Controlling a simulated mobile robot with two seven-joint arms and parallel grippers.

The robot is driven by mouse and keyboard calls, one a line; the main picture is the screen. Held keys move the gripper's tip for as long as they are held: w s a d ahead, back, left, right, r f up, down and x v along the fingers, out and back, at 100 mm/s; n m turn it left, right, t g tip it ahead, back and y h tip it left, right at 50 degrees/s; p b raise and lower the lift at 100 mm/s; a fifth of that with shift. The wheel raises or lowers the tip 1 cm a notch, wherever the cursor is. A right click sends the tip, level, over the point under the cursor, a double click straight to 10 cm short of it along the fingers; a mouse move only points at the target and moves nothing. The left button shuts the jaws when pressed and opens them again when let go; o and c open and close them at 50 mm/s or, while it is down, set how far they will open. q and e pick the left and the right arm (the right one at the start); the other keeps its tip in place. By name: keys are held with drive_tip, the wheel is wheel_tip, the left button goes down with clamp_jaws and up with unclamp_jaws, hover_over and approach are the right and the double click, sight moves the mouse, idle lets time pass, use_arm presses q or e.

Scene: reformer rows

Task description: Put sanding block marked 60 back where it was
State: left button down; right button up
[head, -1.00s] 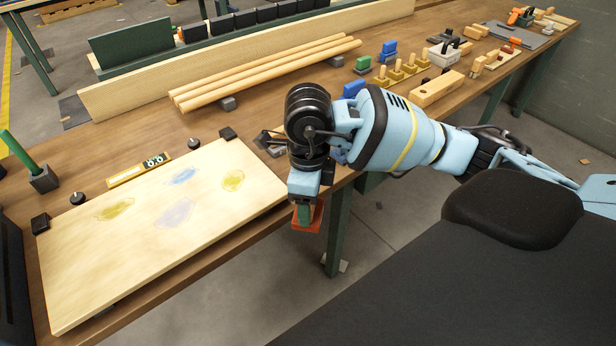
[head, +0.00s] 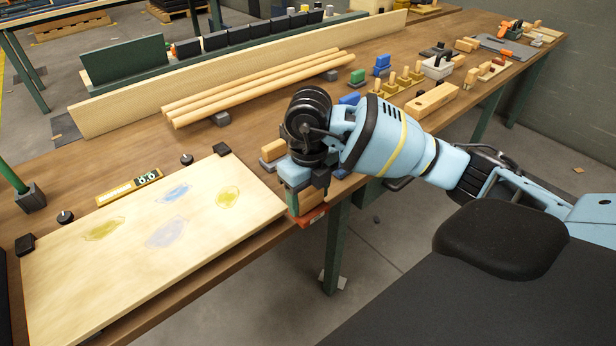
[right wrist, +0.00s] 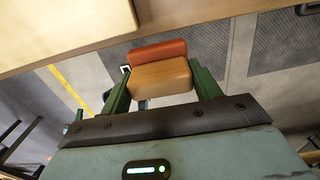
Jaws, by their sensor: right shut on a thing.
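My right gripper (head: 302,203) is shut on a sanding block with a wooden body and an orange-red face. In the head view the block (head: 313,218) shows as an orange strip at the table's front edge, by the right corner of the pale board. In the right wrist view the block (right wrist: 160,75) sits between the two green fingers (right wrist: 163,88), with floor behind it. Its mark cannot be read. My left gripper is out of view.
The pale board (head: 130,260) with coloured patches lies left of the gripper. A wooden block (head: 273,150) lies just behind it. Long dowels (head: 260,88), a blue block (head: 350,98) and a wooden piece (head: 432,101) lie farther back. Bare tabletop (head: 120,160) shows left of the dowels.

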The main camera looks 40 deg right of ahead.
drive_tip(key=w+d, duration=0.2)
drive_tip(key=w, duration=0.1)
drive_tip(key=w+d, duration=0.2)
drive_tip(key=w, duration=0.1)
drive_tip(key=w+d+f, duration=0.1)
drive_tip(key=w+d, duration=0.1)
drive_tip(key=w, duration=0.1)
drive_tip(key=shift+d, duration=0.15)
drive_tip(key=shift+d+f, duration=0.1)
drive_tip(key=shift+f, duration=1.9)
drive_tip(key=o, duration=0.9)
drive_tip(key=shift+o, duration=0.2)
wheel_tip(320, 180, up, 12)
drive_tip(key=shift+r, duration=0.25)
